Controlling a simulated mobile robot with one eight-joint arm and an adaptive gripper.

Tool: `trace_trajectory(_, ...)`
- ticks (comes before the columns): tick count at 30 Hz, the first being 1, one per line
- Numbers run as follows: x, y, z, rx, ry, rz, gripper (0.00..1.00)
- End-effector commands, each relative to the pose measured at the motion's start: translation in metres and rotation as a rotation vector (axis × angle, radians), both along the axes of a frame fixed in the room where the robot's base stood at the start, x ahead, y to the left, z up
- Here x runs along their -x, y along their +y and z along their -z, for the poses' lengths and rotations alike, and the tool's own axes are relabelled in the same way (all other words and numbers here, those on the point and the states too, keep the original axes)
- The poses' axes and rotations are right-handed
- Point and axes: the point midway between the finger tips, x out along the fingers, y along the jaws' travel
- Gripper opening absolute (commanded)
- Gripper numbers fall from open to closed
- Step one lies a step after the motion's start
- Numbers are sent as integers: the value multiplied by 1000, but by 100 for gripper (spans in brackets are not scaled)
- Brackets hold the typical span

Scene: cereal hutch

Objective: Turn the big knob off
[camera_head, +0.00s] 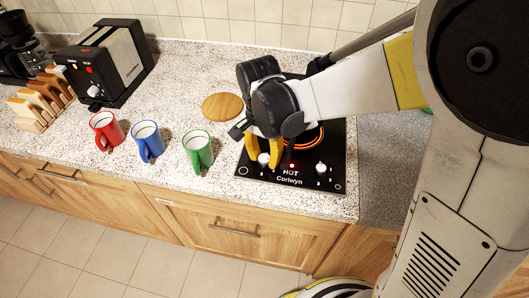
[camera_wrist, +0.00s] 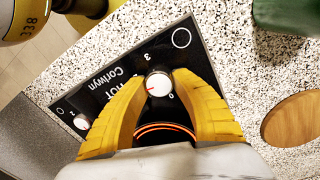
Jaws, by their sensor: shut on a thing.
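The cooktop (camera_head: 330,187) is a black panel with white "HOT Corlwyn" lettering and an orange glowing burner ring (camera_wrist: 165,127). A white round knob (camera_head: 263,159) sits at its front left; in the wrist view this knob (camera_wrist: 160,84) has a red pointer mark and the digits 3 and 0 around it. My gripper (camera_head: 263,163) reaches down from above with its yellow fingers shut on this knob, one on each side. A second white knob (camera_head: 320,168) is at the front right and also shows in the wrist view (camera_wrist: 81,122).
A green mug (camera_head: 198,152), blue mug (camera_head: 148,142) and red mug (camera_head: 106,131) stand left of the cooktop. A round wooden lid (camera_head: 222,106) lies behind them. A toaster (camera_head: 110,62), bread slices (camera_head: 43,95) and a coffee maker (camera_head: 20,40) are farther left.

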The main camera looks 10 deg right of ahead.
Motion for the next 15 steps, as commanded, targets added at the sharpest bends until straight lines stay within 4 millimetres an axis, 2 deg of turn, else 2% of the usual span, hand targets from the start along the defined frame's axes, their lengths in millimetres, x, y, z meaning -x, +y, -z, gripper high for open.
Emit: trace_trajectory(15, 0, 2, 0, -1, 0, -489, 2)
